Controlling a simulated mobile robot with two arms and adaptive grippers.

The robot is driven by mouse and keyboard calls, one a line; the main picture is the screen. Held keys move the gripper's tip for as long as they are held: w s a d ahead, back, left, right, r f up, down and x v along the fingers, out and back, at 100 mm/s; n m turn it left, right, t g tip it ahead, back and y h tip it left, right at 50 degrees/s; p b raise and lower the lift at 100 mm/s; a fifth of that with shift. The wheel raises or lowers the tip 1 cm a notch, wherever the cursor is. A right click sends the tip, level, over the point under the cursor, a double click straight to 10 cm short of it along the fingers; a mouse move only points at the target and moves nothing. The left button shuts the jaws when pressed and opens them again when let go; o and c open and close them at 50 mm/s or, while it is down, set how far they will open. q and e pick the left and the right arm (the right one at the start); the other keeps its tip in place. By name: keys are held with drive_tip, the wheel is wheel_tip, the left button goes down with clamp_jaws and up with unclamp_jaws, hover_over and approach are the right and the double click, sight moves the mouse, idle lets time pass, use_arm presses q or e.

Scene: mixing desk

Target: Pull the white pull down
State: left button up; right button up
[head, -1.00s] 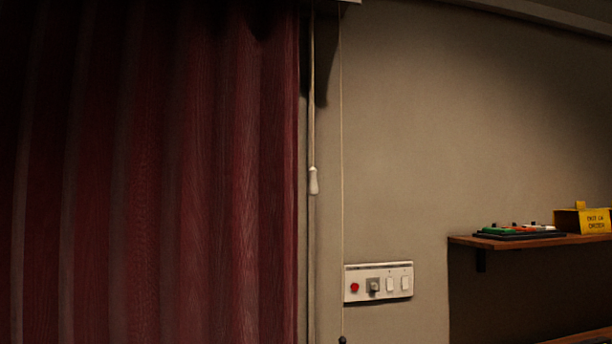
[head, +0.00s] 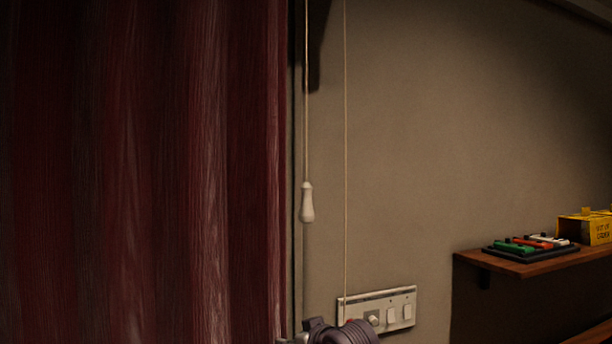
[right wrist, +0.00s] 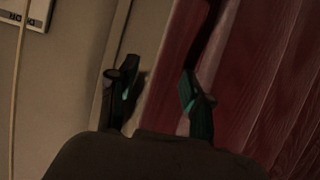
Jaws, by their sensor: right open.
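The white pull (head: 307,202) is a small bell-shaped handle on a thin cord (head: 306,90). It hangs straight down in front of the wall, just right of the red curtain. My right gripper (right wrist: 157,88) is open in the right wrist view, its two dark fingers apart with only the curtain edge and wall showing between them. I cannot make out the pull there. Part of my right arm shows at the bottom of the head view, below the pull and apart from it. My left gripper is not in view.
The red curtain (head: 140,170) fills the left side. A second thin cord (head: 346,150) hangs right of the pull. A switch panel (head: 402,312) is on the wall behind my arm. A wooden shelf (head: 535,266) at right holds coloured pedals (head: 520,247) and a yellow box (head: 590,229).

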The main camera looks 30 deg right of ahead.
drive_tip(key=s+d+r+t, duration=0.1)
drive_tip(key=s+r, duration=0.1)
drive_tip(key=r, duration=0.8)
drive_tip(key=s+d+r+t, duration=0.1)
drive_tip(key=s+r+t, duration=0.1)
drive_tip(key=r, duration=0.8)
drive_tip(key=t+p, duration=0.2)
approach(309, 192)
drive_tip(key=shift+m, duration=0.4)
drive_tip(key=w+p, duration=0.2)
drive_tip(key=w, duration=0.1)
drive_tip(key=w+p, duration=0.2)
drive_tip(key=w, duration=0.2)
drive_tip(key=w+p, duration=0.2)
drive_tip(key=w, duration=0.1)
drive_tip(key=shift+w+d, duration=0.2)
drive_tip(key=shift+d, duration=0.1)
drive_tip(key=shift+w+f+p, duration=0.2)
drive_tip(key=shift+w+p, duration=0.1)
drive_tip(key=shift+w, duration=0.15)
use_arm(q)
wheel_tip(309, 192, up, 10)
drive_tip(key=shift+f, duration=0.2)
use_arm(e)
clamp_jaws()
